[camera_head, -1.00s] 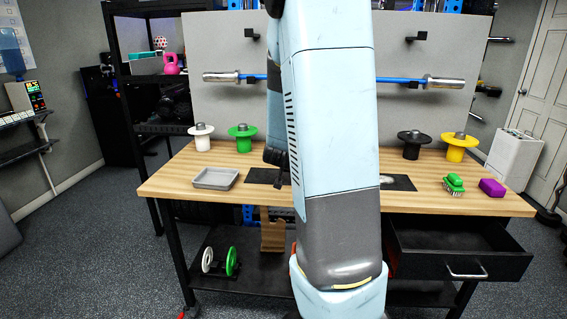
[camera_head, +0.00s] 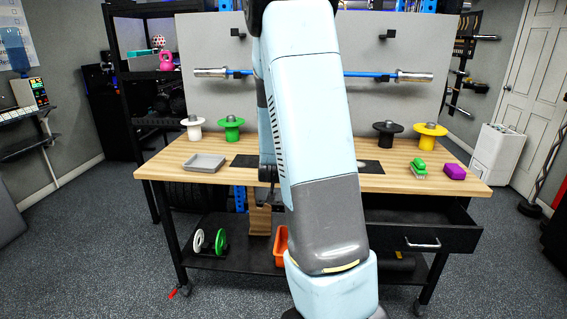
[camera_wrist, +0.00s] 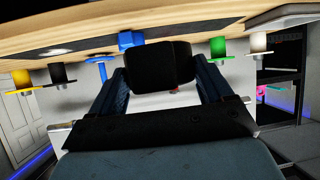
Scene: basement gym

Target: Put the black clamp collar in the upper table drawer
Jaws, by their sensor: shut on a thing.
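The black clamp collar (camera_wrist: 160,62) shows in the wrist view as a dark block between the two fingers of my gripper (camera_wrist: 161,84), which is shut on it. The wrist view is upside down, with the table along its top. In the head view my arm stands in the middle and hides the collar and most of the gripper. The upper table drawer (camera_head: 432,241) is pulled open under the right side of the wooden table (camera_head: 215,178). Its dark inside is partly visible, and its left part is behind my arm.
The lower shelf holds small wheels (camera_head: 220,241) and an orange bin (camera_head: 281,246).

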